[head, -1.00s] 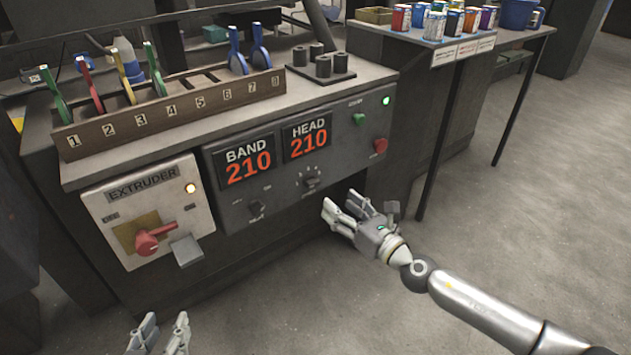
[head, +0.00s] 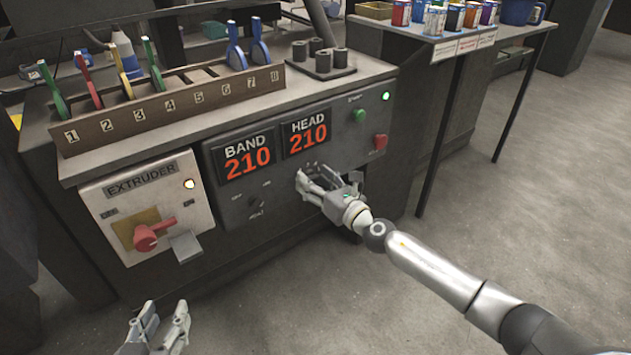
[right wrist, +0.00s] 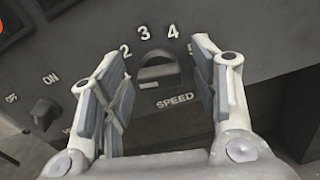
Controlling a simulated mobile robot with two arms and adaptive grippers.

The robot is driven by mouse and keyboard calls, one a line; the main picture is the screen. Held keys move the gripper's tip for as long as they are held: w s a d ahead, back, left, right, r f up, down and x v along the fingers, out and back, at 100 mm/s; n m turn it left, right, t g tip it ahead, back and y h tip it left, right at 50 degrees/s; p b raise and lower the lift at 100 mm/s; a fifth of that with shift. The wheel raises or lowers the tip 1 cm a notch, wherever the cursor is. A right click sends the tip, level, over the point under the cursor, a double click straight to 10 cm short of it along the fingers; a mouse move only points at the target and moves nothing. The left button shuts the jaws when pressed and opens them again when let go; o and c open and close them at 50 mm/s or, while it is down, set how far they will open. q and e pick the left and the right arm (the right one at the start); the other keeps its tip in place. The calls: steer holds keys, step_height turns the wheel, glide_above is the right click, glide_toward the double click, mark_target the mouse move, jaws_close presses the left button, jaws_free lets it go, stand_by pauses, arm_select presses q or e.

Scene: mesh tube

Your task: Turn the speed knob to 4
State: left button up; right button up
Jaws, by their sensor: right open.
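The dark speed knob (right wrist: 158,72) sits on the grey panel above the SPEED label (right wrist: 175,100) in the right wrist view. The numbers 2, 3 and 4 show around its top, with the 5 partly covered by a finger. I cannot tell exactly which number it points to. My right gripper (right wrist: 159,62) is open, with one finger on each side of the knob and a gap on both sides. In the head view my right gripper (head: 312,177) is in front of the panel and mostly hides the knob. My left gripper (head: 165,314) is open and empty at the bottom left.
An ON/OFF switch (right wrist: 43,113) is left of the knob in the right wrist view. The BAND display (head: 246,160) and HEAD display (head: 306,132) read 210. Green (head: 359,115) and red (head: 380,141) buttons are to the right. The extruder box (head: 148,212) has a red handle.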

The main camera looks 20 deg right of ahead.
steer(key=shift+c, duration=0.2)
steer(key=c, duration=1)
